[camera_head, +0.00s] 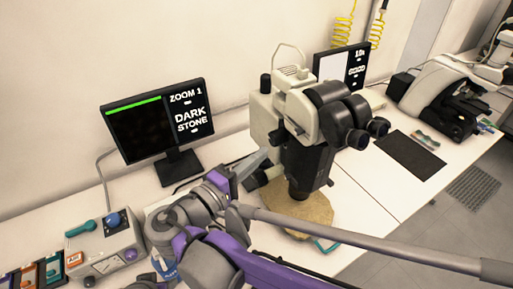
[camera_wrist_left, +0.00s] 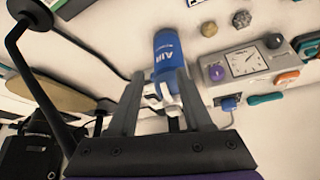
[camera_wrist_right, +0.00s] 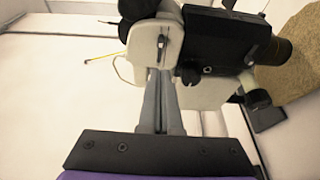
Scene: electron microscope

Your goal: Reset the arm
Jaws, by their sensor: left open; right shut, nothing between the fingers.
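My right gripper (camera_head: 255,160) reaches to the left side of the microscope (camera_head: 305,125) in the head view. Its fingers are shut and empty; in the right wrist view the closed fingers (camera_wrist_right: 160,78) point at the microscope's pale side (camera_wrist_right: 150,45). Whether they touch it I cannot tell. My left gripper (camera_wrist_left: 160,76) is open in the left wrist view. A blue air can (camera_wrist_left: 167,45) with a white nozzle shows beyond and between its fingers, not gripped. In the head view only a blue bit of the can (camera_head: 165,268) shows, and arm parts hide the left fingers.
A monitor (camera_head: 160,120) reading "ZOOM 1, DARK STONE" stands on the bench at the left. A control box (camera_head: 105,250) with knobs and a gauge (camera_wrist_left: 245,62) is at the front left, near two small stones (camera_wrist_left: 210,28). A black mat (camera_head: 408,155) lies on the right bench.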

